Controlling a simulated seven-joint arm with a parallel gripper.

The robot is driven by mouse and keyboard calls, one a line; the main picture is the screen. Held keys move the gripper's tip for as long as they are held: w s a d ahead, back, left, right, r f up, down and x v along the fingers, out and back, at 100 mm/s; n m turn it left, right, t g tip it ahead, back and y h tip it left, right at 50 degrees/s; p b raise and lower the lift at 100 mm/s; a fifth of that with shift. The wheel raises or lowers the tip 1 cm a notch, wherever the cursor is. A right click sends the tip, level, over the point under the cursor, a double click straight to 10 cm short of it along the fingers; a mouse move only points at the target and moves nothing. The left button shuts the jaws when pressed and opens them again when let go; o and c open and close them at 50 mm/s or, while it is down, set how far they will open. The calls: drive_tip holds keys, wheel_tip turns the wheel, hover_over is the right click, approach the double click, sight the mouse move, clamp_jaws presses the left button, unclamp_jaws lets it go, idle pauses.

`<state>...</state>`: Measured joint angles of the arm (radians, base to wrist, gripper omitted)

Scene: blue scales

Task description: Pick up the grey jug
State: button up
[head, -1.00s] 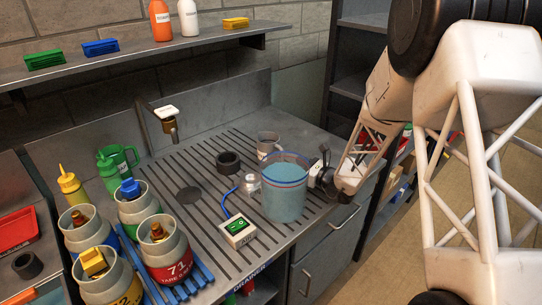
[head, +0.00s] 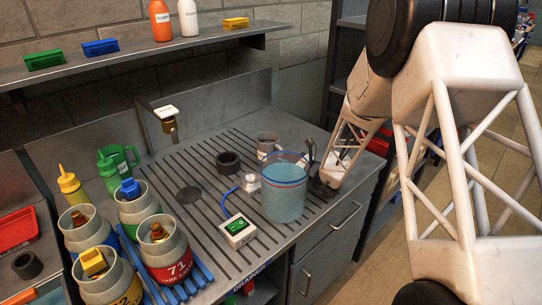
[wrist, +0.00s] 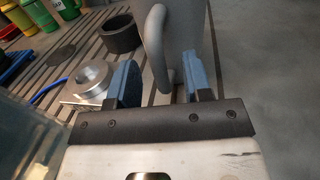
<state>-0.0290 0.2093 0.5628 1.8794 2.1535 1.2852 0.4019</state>
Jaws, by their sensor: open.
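The grey jug (head: 267,142) stands upright on the ribbed drainer, behind the clear blue-tinted container (head: 284,196) in the head view. In the wrist view the jug (wrist: 190,28) is straight ahead, its handle (wrist: 155,45) facing me. My gripper (wrist: 161,80) is open, its two blue fingers low at the drainer. The lower end of the handle shows in the gap between them; I cannot tell whether either finger touches it. In the head view my gripper (head: 312,168) is right of the container and close to the jug, partly hidden.
A round metal piece (wrist: 91,78) sits just left of my left finger, and the clear container is close on the left. A dark ring (head: 228,161) lies left of the jug. A green-switch box (head: 238,231) with a blue cable is in front. The counter right of the jug is clear.

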drive_tip(key=shift+x, duration=0.8)
clamp_jaws()
